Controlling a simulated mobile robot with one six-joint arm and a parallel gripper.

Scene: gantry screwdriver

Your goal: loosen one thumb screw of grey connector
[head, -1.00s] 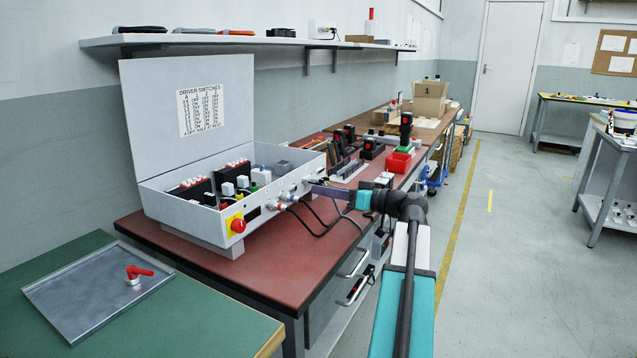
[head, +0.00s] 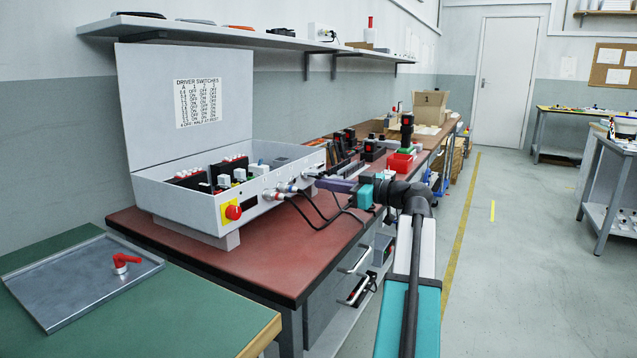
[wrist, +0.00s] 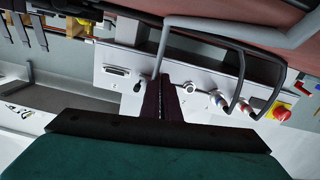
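The control box (head: 165,200) stands open on the red-brown bench, with connectors and cables along its front panel. My gripper (head: 320,182) reaches in from the right, close to the right end of that panel. In the wrist view its dark purple fingers (wrist: 161,82) lie close together with a narrow gap, tips near the panel. A grey cable (wrist: 160,50) runs down to the fingertips. The grey connector at its end is mostly hidden there, and I cannot make out its thumb screws. A small dark round knob (wrist: 137,87) shows just left of the fingers.
An empty-looking socket (wrist: 116,71) is on the panel left of the fingers. Plugged cables (wrist: 222,100) and a red stop knob (wrist: 282,114) are on the right. A metal tray (head: 80,280) with a red-handled part (head: 122,262) lies on the green bench. The floor aisle is clear.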

